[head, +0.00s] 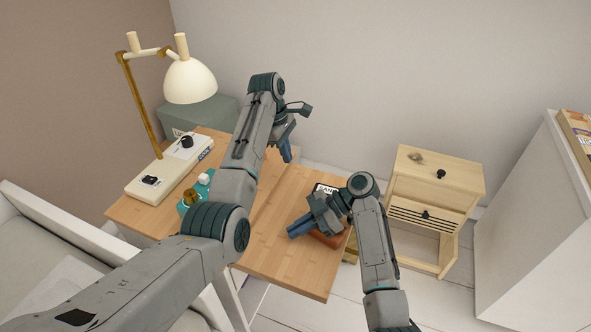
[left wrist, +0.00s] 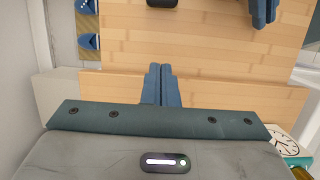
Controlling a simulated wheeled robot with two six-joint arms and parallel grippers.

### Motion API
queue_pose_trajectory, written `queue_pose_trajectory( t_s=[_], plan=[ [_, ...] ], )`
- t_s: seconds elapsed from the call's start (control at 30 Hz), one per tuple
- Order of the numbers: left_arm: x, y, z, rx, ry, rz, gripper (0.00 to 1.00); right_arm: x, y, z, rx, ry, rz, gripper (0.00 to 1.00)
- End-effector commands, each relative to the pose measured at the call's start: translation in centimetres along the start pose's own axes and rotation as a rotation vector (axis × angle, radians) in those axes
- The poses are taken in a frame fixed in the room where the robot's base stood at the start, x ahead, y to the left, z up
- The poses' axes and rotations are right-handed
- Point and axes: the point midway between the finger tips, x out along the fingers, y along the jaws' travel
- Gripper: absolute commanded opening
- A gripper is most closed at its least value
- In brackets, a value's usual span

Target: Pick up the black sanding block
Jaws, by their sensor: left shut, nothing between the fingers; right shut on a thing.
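A dark-edged item with a white label reading "SAN…" (head: 325,188) lies on the wooden desk (head: 272,250), partly behind my right gripper. I cannot tell if it is the black sanding block. A black thing (left wrist: 162,3) at the top edge of the left wrist view is cut off. My left gripper (head: 287,155) is shut and empty above the desk; its fingers also show in the left wrist view (left wrist: 160,84). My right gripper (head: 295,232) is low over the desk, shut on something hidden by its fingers. They also show in the left wrist view (left wrist: 263,12).
A reddish-brown thing (head: 328,239) lies by my right gripper. A cream lamp (head: 190,80), a white control box (head: 170,172) and a teal thing (head: 188,204) stand on the left. A wooden drawer cabinet (head: 435,180) stands right. The front desk area is clear.

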Motion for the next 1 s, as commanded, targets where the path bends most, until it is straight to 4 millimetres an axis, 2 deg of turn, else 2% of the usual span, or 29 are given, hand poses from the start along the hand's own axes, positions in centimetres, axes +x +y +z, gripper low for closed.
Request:
queue_pose_trajectory(
  t_s=[0.03, 0.27, 0.7, 0.8, 1.0],
  plan=[
    [0.0, 0.3, -0.1, 0.003, 0.0, -0.003, 0.0, 0.3, -0.3, 0.7, 0.012, -0.004, -0.005, 0.0],
    [1.8, 0.4, -0.1, 0.005, -0.001, -0.006, 0.0, 0.3, -0.3, 0.7, 0.012, -0.004, -0.005, 0.0],
    [10.6, 0.4, 0.1, 0.007, -0.002, -0.006, 0.0, 0.3, -0.3, 0.7, 0.012, -0.004, -0.005, 0.0],
    [10.7, 0.4, 1.9, 0.008, -0.001, -0.002, 0.0, 0.3, -0.3, 0.7, 0.012, -0.004, -0.005, 0.0],
    [11.1, 0.4, 3.5, 0.005, -0.001, -0.004, 0.0, 0.3, -0.3, 0.7, 0.012, -0.004, -0.005, 0.0]
  ],
)
